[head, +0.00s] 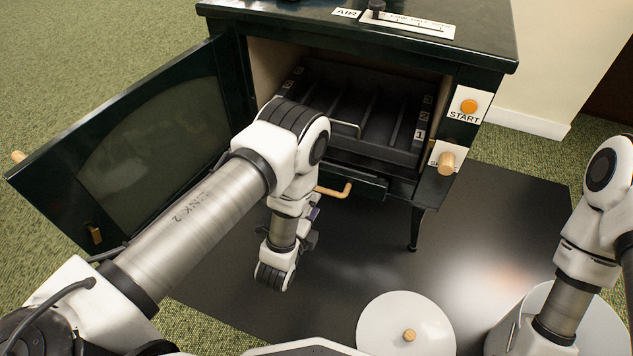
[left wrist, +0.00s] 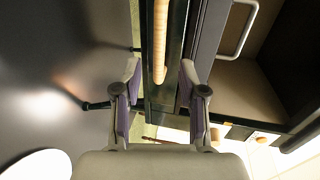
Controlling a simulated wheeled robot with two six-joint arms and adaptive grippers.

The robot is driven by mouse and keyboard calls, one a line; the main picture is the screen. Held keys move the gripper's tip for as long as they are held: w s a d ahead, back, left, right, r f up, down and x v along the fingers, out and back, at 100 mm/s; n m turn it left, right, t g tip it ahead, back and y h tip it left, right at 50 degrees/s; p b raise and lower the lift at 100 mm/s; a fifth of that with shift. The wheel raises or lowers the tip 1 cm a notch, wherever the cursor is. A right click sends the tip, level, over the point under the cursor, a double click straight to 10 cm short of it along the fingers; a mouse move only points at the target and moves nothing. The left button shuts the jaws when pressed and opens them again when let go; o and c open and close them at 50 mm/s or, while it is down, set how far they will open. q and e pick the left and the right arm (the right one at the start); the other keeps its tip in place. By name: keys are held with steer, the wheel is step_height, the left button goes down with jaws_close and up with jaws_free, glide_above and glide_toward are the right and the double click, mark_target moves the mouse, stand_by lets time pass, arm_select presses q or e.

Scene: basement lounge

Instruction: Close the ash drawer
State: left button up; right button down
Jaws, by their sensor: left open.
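The dark green stove (head: 492,40) stands with its firebox open. Low on its front is the ash drawer (head: 372,187), with a dark front edge and a wooden bar handle (head: 335,191). The drawer seems to stick out a little; my left arm hides part of it. My left gripper (head: 313,216) is just below and in front of the handle, partly hidden by its own wrist. In the left wrist view its fingers (left wrist: 160,85) are apart, with the wooden handle (left wrist: 160,40) seen between and beyond them. No grip on it shows. My right arm is at the right; its gripper is out of sight.
The stove's glass door (head: 155,135) is swung open to the left. A grate (head: 375,105) with a wire handle is inside. A white round lid (head: 405,335) with a wooden knob and a white bin (head: 600,335) are in front, near the dark floor plate (head: 490,235).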

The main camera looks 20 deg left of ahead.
mark_target(322, 189)
arm_select(q)
steer(key=b+x, duration=0.3)
steer(key=x, duration=0.4)
steer(key=shift+a+f, duration=0.15)
steer(key=shift+f, duration=0.05)
steer(key=shift+w, duration=0.3)
jaws_close()
